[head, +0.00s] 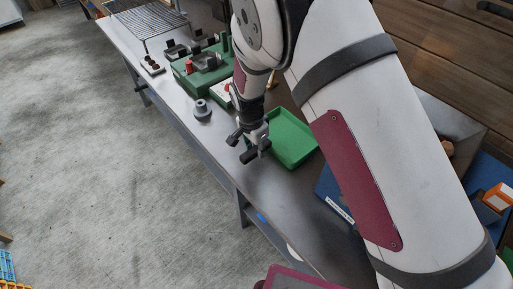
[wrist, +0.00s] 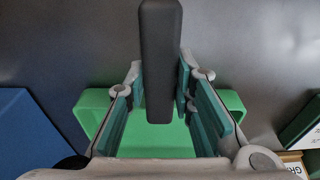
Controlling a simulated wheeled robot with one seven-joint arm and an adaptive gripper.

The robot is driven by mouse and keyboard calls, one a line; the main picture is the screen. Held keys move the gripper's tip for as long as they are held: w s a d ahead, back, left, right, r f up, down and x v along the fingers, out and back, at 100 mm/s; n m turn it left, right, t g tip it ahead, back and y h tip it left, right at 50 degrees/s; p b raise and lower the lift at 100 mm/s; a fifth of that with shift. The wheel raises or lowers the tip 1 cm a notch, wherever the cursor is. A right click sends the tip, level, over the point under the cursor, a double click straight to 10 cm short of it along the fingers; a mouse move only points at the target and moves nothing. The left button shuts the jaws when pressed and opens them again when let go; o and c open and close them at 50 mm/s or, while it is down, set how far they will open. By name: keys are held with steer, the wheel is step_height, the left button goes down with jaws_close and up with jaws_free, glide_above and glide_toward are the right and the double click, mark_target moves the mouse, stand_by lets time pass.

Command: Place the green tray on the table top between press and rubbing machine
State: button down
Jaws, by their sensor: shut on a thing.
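The shallow green tray (head: 294,139) is at the middle of the workbench in the head view. I cannot tell whether it rests on the bench or is slightly raised. My gripper (head: 252,144) is at the tray's left side, with its dark finger parts by the wall.
A small grey round piece (head: 202,110) stands left of my gripper. A blue item with a white label (head: 337,206) lies right of the tray, partly behind my arm. A wire rack (head: 146,21) is at the far end.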

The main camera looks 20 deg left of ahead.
steer(key=c, duration=1.4)
jaws_free()
steer(key=shift+o, duration=0.2)
step_height(320, 180, up, 12)
steer(key=s, duration=0.1)
steer(key=shift+s+a, duration=0.15)
steer(key=shift+a, duration=0.2)
